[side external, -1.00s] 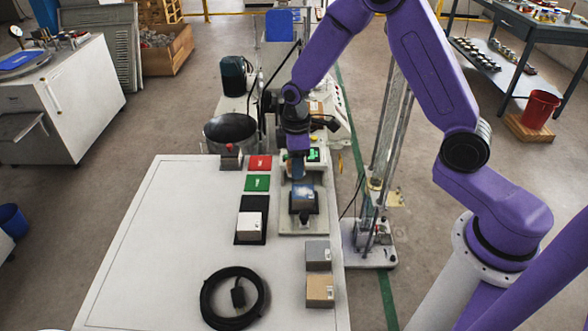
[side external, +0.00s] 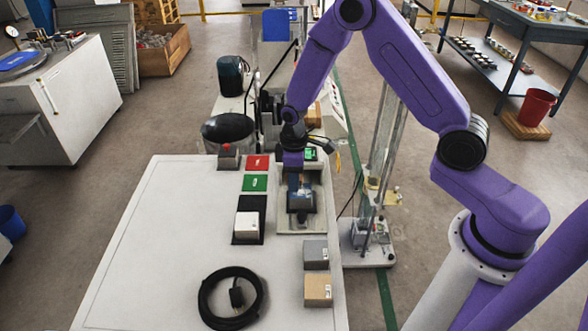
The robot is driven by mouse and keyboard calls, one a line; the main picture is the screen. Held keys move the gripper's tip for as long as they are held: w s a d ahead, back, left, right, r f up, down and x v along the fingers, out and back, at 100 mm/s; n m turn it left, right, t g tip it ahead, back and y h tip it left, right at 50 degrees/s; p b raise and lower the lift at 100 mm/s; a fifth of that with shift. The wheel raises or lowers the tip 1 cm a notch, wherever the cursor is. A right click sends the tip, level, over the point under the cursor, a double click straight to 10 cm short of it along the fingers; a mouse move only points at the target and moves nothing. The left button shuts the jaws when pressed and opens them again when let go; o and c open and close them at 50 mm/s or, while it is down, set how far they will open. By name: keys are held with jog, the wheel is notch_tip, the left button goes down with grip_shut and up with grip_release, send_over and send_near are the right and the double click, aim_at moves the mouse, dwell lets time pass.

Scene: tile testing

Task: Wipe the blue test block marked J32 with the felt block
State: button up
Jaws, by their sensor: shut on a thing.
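The blue test block (side external: 301,200) sits in a dark holder on a pale fixture plate (side external: 288,227) near the table's right edge. Its top is partly hidden by my gripper, and its J32 marking cannot be read. My gripper (side external: 294,184) points down over the block's back left part. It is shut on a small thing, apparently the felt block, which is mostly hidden. I cannot tell whether this thing touches the blue block.
A white block (side external: 247,225) rests on a black pad (side external: 242,242). Grey (side external: 316,250) and tan (side external: 317,288) blocks stand at the right edge. Red (side external: 258,162) and green (side external: 254,183) plates lie behind. A coiled black cable (side external: 206,300) lies in front. The table's left side is clear.

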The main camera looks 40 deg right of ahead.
aim_at(307, 190)
jog(key=shift+f, duration=1.25)
jog(key=shift+s+d+r, duration=0.1)
jog(key=shift+s+d, duration=0.5)
jog(key=shift+s, duration=0.05)
jog(key=shift+c, duration=0.4)
jog(key=shift+s+d, duration=0.55)
jog(key=shift+w+a, duration=1.25)
jog(key=shift+w, duration=0.05)
jog(key=shift+s+d, duration=1.25)
jog(key=shift+w+a, duration=1.2)
jog(key=shift+a, duration=0.05)
jog(key=shift+s+d, duration=1.2)
jog(key=shift+w+a, duration=1.15)
jog(key=shift+w, duration=0.05)
jog(key=shift+s+d, duration=1.15)
jog(key=shift+s+d+r, duration=0.1)
jog(key=shift+d+r, duration=0.05)
notch_tip(307, 190, up, 8)
